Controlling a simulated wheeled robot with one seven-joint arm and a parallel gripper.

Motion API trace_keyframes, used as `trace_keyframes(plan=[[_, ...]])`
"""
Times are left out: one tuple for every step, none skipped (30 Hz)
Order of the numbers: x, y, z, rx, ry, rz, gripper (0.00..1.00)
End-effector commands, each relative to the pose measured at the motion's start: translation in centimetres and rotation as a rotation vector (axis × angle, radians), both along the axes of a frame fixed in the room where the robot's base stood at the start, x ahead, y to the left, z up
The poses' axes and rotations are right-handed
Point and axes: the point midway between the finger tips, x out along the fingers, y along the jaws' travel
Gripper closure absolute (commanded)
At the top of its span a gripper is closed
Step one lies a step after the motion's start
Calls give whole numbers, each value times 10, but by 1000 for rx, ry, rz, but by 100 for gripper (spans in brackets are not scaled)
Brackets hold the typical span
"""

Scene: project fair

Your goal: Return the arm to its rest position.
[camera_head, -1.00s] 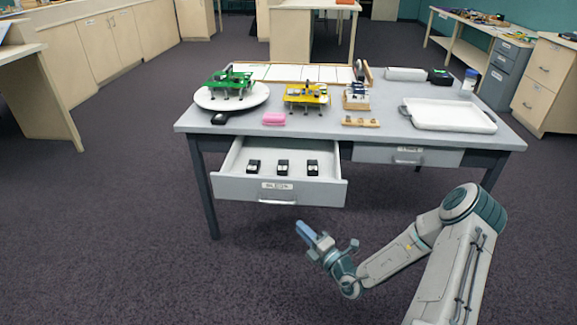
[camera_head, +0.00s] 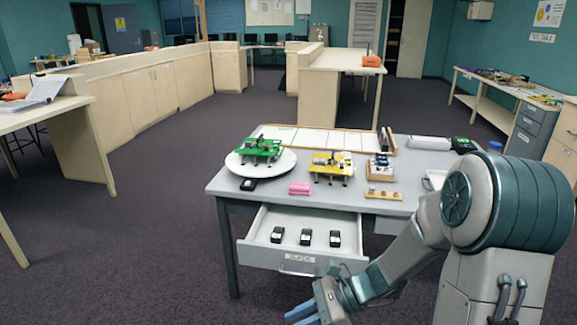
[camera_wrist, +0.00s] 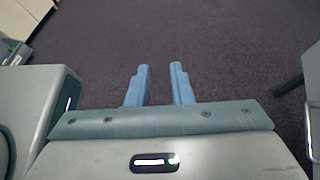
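My arm reaches in from the lower right of the head view, its large grey-and-teal joint in front of the table's right side. My gripper (camera_head: 304,311) is at the bottom edge of the head view, in front of the open drawer (camera_head: 293,262) and apart from it. In the wrist view, its two blue fingers (camera_wrist: 160,72) stand apart with only dark carpet between them. It is open and empty.
The grey table (camera_head: 233,187) bears a green model (camera_head: 260,150) on a white turntable (camera_head: 240,168), a yellow model (camera_head: 332,166) and a pink block (camera_head: 300,188). Several small black items lie in the drawer. My arm hides part of the table. Carpet to the left is clear.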

Motion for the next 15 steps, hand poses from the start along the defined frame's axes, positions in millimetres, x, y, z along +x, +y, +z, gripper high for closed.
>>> trace_keyframes(plan=[[-10, -3, 18, -60, -75, 74, 80], [-15, -6, 23, -94, -116, 120, 80], [-22, -10, 31, -139, -169, 177, 80], [-27, -13, 36, -172, -210, 223, 80], [-32, -17, 42, -206, -250, 266, 80], [-38, -22, 50, -248, -302, 326, 80], [-43, -26, 56, -281, -343, 369, 80], [-46, -30, 62, -313, -382, 413, 80], [-52, -36, 70, -356, -434, 472, 80], [-55, -40, 77, -387, -473, 517, 80], [-59, -45, 83, -418, -510, 559, 80], [-63, -52, 92, -460, -563, 619, 80], [-65, -57, 99, -492, -600, 661, 80], [-68, -62, 107, -523, -637, 704, 80], [-72, -68, 116, -563, -685, 764, 80]])
